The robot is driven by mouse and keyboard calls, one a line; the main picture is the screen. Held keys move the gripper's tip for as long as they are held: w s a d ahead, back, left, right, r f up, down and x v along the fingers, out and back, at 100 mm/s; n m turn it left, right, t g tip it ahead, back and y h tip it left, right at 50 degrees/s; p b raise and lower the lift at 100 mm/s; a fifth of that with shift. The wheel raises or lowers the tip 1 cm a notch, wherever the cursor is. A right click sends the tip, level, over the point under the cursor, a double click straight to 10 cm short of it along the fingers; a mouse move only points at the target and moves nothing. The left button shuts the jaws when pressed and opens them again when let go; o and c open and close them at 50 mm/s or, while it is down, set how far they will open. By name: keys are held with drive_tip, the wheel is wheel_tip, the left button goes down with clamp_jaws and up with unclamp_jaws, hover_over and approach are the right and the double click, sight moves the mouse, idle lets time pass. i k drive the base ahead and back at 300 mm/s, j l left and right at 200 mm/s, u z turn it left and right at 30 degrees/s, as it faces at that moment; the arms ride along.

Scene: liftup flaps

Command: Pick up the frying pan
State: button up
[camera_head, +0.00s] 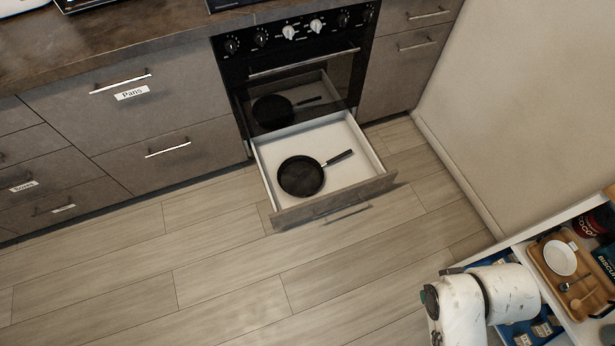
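The black frying pan (301,176) lies flat in the open white drawer (350,132) under the oven. Its handle (339,158) points right and slightly up in the picture. The pan rests on the drawer floor, left of its middle, with nothing on it. My gripper is not in view. Part of my white arm (485,300) shows at the bottom right, well away from the pan.
The black oven (300,75) is closed above the drawer. The open drawer's front (335,205) juts over the wooden floor (215,265), which is clear. Grey cabinets (150,110) stand left. A wall (520,100) and a shelf with a wooden tray (548,270) are right.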

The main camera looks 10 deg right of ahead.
sight(299, 176)
drive_tip(key=i+j, duration=0.4)
drive_tip(key=i, duration=0.25)
drive_tip(key=i+j+z, duration=0.1)
drive_tip(key=i+j, duration=0.35)
drive_tip(key=i, duration=0.15)
drive_tip(key=i+j, duration=0.45)
drive_tip(key=i, duration=0.15)
drive_tip(key=i+l+z, duration=0.05)
